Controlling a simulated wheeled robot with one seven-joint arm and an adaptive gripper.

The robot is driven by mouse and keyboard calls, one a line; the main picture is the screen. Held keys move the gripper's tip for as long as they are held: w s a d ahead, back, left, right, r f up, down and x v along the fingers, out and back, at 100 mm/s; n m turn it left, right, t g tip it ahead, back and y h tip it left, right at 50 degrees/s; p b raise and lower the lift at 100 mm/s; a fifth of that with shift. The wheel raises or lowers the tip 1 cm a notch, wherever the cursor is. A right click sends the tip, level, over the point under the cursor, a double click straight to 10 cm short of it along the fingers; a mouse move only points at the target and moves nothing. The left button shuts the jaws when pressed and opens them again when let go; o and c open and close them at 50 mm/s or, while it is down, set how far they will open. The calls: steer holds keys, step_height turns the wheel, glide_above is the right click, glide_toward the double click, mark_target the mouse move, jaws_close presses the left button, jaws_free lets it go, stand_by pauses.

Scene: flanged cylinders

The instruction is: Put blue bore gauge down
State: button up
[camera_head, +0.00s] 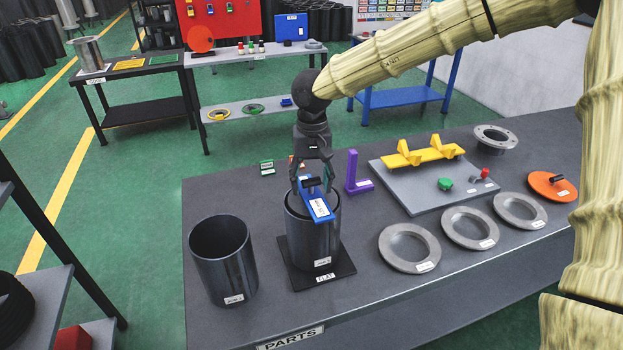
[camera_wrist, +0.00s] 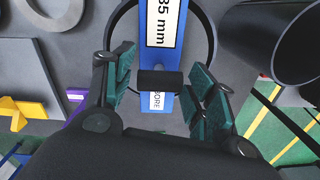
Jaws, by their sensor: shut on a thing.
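The blue bore gauge (camera_head: 320,208) is a flat blue bar with a white label and a black grip. My gripper (camera_head: 313,180) is shut on its black grip, which lies between the teal finger pads (camera_wrist: 162,84) in the wrist view. The gauge (camera_wrist: 155,50) spans the mouth of a dark cylinder (camera_head: 313,240) that stands upright on a black plate marked FLAT (camera_head: 335,276). The bar tilts down toward the front. I cannot tell whether it touches the rim.
A second open dark cylinder (camera_head: 222,262) stands at the left. A purple L-shaped piece (camera_head: 353,175) is close right of my gripper. Several grey flanges (camera_head: 407,247) and a grey board (camera_head: 425,192) with a yellow holder (camera_head: 423,156) fill the right.

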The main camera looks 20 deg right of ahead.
steer(key=o, duration=1.5)
steer(key=shift+f, duration=0.1)
step_height(320, 180, up, 12)
steer(key=b, duration=0.2)
steer(key=shift+w, duration=0.15)
steer(key=shift+d, duration=0.1)
